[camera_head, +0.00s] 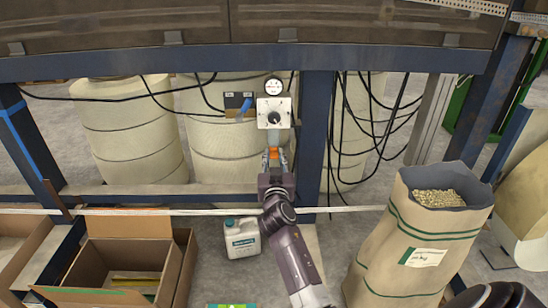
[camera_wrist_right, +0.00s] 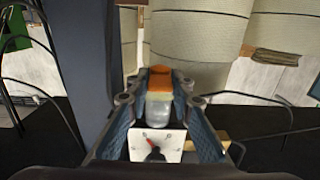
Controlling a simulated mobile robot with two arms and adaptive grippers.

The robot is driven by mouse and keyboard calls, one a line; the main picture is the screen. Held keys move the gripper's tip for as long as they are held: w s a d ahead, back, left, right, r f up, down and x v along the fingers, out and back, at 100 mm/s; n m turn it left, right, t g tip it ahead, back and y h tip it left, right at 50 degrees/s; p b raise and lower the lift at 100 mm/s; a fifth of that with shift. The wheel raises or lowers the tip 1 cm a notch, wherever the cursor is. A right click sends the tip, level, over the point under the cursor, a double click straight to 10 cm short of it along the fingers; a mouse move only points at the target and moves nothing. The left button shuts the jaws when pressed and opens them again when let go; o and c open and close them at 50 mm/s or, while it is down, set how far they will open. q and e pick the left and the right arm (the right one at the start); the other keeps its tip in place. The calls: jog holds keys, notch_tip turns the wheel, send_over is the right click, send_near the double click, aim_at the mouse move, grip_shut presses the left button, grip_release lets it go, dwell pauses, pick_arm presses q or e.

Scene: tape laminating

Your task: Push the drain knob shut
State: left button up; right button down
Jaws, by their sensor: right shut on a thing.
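The orange drain knob (camera_head: 273,153) is at the lower end of a clear bowl (camera_head: 274,139) that hangs below a white panel (camera_head: 266,105) with a black dial. My right gripper (camera_head: 274,161) reaches up from below and is shut on the drain knob. In the right wrist view the orange knob (camera_wrist_right: 160,80) sits between the two fingers, with the clear bowl (camera_wrist_right: 158,112) and the white panel (camera_wrist_right: 143,147) below it in the picture. The fingers partly cover the knob's sides, and I cannot tell how far in it sits. My left gripper is not in view.
A round gauge (camera_head: 273,86) tops the panel. A blue post (camera_head: 315,140) stands just right of it, with black cables (camera_head: 375,125) beyond. Pale drums (camera_head: 128,130) stand behind. A white jug (camera_head: 242,239), an open carton (camera_head: 125,262) and a paper sack (camera_head: 405,260) stand below.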

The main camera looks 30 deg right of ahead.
jog(key=c, duration=1.7)
grip_release()
jog(key=shift+r, duration=0.2)
jog(key=v, duration=0.7)
jog(key=shift+s+a, duration=0.1)
jog(key=shift+s, duration=0.15)
